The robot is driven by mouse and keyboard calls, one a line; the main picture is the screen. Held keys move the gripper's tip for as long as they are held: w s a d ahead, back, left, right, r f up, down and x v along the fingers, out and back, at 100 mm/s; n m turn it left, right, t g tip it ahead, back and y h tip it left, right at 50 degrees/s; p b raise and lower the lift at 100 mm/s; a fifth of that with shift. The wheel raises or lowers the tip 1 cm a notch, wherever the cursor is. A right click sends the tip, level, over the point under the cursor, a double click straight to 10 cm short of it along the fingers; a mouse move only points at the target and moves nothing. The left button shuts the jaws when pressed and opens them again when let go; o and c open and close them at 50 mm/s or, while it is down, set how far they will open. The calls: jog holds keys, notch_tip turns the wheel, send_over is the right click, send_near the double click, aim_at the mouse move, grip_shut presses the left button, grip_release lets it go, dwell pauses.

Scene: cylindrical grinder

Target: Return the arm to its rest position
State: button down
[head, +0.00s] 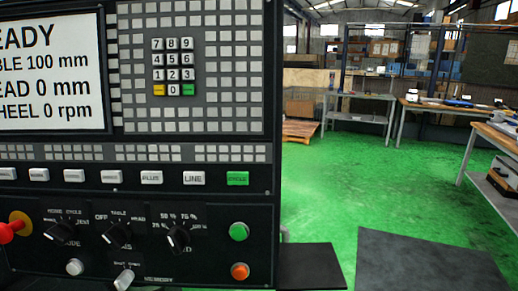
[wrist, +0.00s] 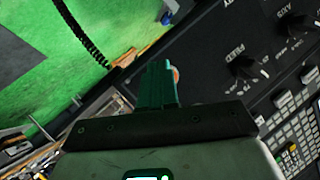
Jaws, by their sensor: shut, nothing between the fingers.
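My gripper (wrist: 158,82) shows in the wrist view, its dark teal fingers together and empty. It is beside the edge of the black control panel (wrist: 215,55). An orange button (wrist: 176,75) is partly hidden behind the fingers, and I cannot tell whether they touch it. In the head view neither my arm nor my gripper shows. There the panel (head: 125,200) fills the left half, with a screen (head: 50,65) reading "TABLE 100 mm" in part and "WHEEL 0 rpm".
The panel has rotary knobs (head: 178,237), a red knob (head: 12,230), a green button (head: 239,231) and an orange button (head: 240,271). Open green floor (head: 340,190) lies to the right, with dark mats (head: 430,262) and workbenches (head: 450,108) behind. A black cable (wrist: 85,38) hangs in the wrist view.

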jog(key=s+d+f+n+g+h, duration=0.1)
jog(key=s+d+f+g+h, duration=0.25)
jog(key=d+f, duration=0.65)
jog(key=s+d+f+g+h, duration=0.2)
jog(key=s+d+f, duration=0.3)
jog(key=d+f, duration=0.5)
jog(key=s+d+f+g, duration=0.3)
jog(key=s+d, duration=0.2)
jog(key=s, duration=0.3)
jog(key=s+d+f+n+g, duration=0.1)
jog(key=s+d+f+g, duration=0.2)
jog(key=s, duration=0.6)
jog(key=shift+s+d+f, duration=0.3)
jog(key=shift+d+f, duration=0.05)
jog(key=shift+d, duration=0.55)
